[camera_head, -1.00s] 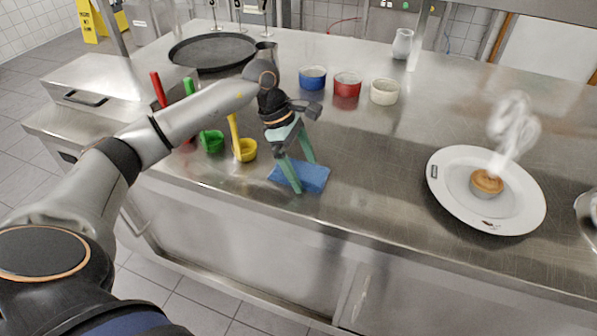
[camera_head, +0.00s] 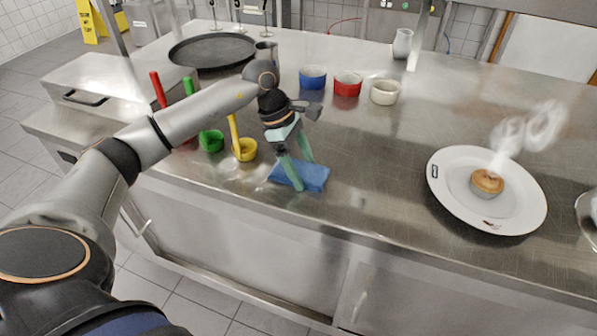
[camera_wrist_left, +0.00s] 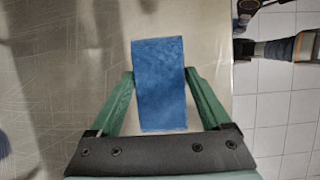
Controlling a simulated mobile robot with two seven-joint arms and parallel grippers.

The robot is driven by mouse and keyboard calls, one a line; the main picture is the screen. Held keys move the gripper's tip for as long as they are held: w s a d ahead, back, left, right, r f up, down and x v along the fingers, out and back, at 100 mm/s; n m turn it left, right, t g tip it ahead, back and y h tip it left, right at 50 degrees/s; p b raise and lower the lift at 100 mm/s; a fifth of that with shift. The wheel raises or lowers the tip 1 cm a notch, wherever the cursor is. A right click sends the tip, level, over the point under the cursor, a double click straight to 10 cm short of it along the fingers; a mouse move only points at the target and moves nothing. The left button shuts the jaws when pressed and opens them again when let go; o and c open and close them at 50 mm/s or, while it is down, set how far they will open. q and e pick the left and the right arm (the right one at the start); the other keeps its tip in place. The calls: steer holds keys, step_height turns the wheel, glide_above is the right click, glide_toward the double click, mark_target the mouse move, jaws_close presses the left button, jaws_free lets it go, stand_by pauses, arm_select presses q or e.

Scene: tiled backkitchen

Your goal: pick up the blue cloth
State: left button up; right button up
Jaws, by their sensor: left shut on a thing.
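The blue cloth (camera_head: 314,176) lies on the steel counter near its front edge. It also shows in the left wrist view (camera_wrist_left: 160,85) as a blue rectangle between the two green fingers. My left gripper (camera_head: 304,174) reaches down to it from above, and in the left wrist view my left gripper (camera_wrist_left: 160,78) has a finger against each long side of the cloth. It is shut on the cloth. The cloth appears to rest on the counter; I cannot tell any gap under it. My right gripper is not in view.
Left of the cloth are a yellow ladle (camera_head: 244,150) and a green ladle (camera_head: 211,141). Behind are blue (camera_head: 312,79), red (camera_head: 347,85) and cream (camera_head: 384,92) bowls. A white plate (camera_head: 450,205) with a steaming pie (camera_head: 487,182) stands right. The counter between is clear.

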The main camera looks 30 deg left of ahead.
mark_target(311, 173)
arm_select(q)
steer(key=shift+r, duration=0.4)
step_height(311, 173, up, 3)
steer(key=s+d+r+b, duration=0.2)
steer(key=s+d+r, duration=0.1)
steer(key=s+r, duration=0.6)
steer(key=shift+s+r, duration=0.3)
steer(key=shift+s, duration=2.05)
steer(key=shift+d, duration=0.1)
